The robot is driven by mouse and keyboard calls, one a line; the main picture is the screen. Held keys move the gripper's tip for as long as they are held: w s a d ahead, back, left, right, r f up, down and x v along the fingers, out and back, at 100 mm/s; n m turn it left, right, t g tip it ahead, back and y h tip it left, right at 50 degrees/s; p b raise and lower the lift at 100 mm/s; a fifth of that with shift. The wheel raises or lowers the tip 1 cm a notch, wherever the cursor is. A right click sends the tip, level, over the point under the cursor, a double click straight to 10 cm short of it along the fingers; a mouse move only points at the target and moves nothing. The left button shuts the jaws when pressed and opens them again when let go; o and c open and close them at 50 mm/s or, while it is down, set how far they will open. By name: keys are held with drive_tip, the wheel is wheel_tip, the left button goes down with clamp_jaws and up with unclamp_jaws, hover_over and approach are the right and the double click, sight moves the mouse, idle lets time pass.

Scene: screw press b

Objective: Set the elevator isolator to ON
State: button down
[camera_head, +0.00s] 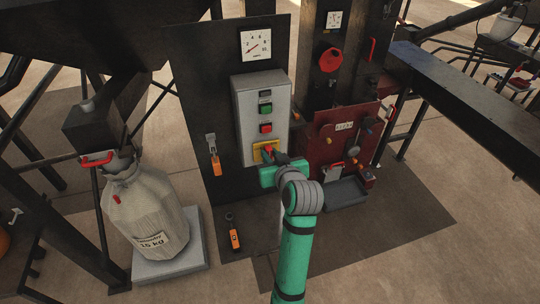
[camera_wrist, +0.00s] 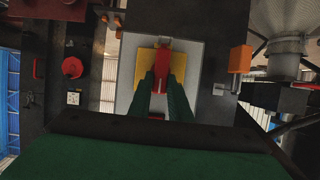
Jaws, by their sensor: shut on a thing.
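The isolator is a red handle (camera_wrist: 163,60) on a yellow plate (camera_wrist: 144,62), low on a grey control box (camera_head: 243,118). The yellow plate also shows in the head view (camera_head: 258,156), partly covered by my gripper. My gripper (camera_wrist: 164,80) is shut on the red handle, with one green finger on each side of it. In the wrist view the handle runs along the line between the fingers. Any ON or OFF marking is too small or hidden to read.
Above the isolator, the box carries a green button (camera_head: 265,109) and a red button (camera_head: 265,128). A gauge (camera_head: 256,45) sits above the box. An orange-handled lever (camera_head: 215,162) is on the panel to the left. A full sack (camera_head: 150,215) stands further left.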

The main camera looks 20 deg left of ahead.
drive_tip(key=shift+d+f, duration=0.1)
drive_tip(key=shift+f, duration=0.05)
drive_tip(key=c, duration=1.7)
unclamp_jaws()
drive_tip(key=shift+o, duration=0.3)
drive_tip(key=v, duration=1.1)
